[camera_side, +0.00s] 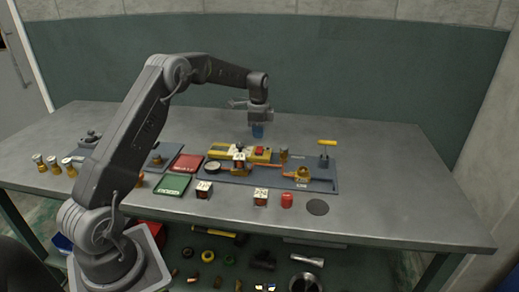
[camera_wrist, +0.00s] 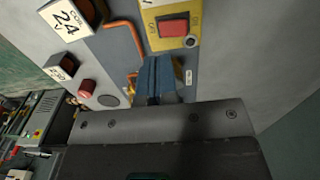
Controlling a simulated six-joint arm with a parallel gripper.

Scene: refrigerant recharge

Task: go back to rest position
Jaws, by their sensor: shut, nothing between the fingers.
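My gripper (camera_side: 258,132) hangs above the back of the work mat in the side view, its blue fingers pointing down. In the wrist view the blue fingers (camera_wrist: 158,80) are together with nothing between them. Below and to the left of it in the side view is a yellow unit (camera_side: 228,154) with a red switch (camera_side: 259,149). The wrist view shows that red switch (camera_wrist: 173,27) beyond the fingertips. The gripper appears clear of the unit.
A red tray (camera_side: 187,163) and a green tray (camera_side: 173,184) lie left of the mat. Labelled blocks (camera_side: 204,189), a red cylinder (camera_side: 287,200) and a dark disc (camera_side: 317,207) stand in front. A yellow T-handle (camera_side: 327,143) rises at right. The table's right side is clear.

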